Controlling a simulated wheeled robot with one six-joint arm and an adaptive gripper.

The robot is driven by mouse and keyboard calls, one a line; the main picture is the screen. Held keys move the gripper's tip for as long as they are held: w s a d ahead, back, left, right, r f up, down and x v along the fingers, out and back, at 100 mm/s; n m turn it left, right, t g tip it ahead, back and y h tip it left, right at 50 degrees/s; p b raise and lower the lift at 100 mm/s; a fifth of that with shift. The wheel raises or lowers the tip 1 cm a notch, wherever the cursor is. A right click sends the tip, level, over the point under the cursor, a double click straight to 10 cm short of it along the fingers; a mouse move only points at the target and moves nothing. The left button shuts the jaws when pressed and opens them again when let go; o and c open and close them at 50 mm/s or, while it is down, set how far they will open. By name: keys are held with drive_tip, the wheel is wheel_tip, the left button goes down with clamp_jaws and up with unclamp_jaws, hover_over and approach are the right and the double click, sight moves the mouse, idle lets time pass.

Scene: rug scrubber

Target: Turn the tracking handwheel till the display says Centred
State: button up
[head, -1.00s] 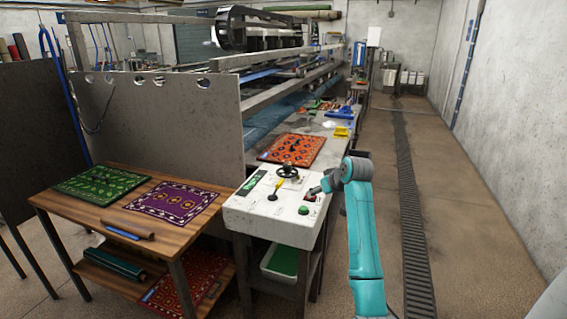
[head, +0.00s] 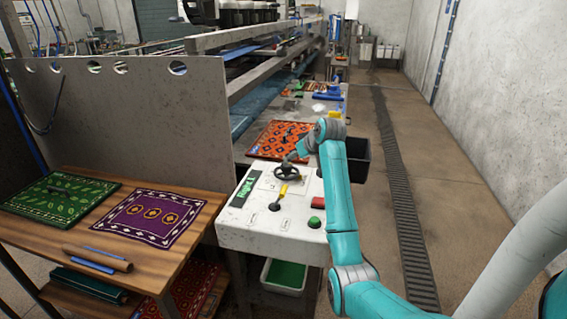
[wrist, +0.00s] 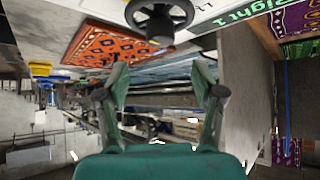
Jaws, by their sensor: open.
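The tracking handwheel (head: 287,173), a dark spoked wheel, stands on the white control panel (head: 260,226). It also shows at the top of the wrist view (wrist: 159,20). The green display (head: 245,187) left of the wheel reads "Right 1"; its text also shows in the wrist view (wrist: 243,14). My gripper (head: 290,158) is at the far side of the handwheel in the head view, small and partly unclear. In the wrist view my gripper (wrist: 162,75) has its two fingers spread apart with nothing between them. The wheel lies beyond the fingertips, and I see no contact.
The panel also carries a yellow-handled lever (head: 281,194), a green button (head: 314,222) and a red switch (head: 317,203). An orange patterned rug (head: 278,141) lies behind the wheel. A grey partition (head: 120,115) stands left.

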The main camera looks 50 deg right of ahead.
sight(287, 171)
drive_tip(key=x, duration=0.9)
drive_tip(key=shift+w+f, duration=0.15)
drive_tip(key=c, duration=1.2)
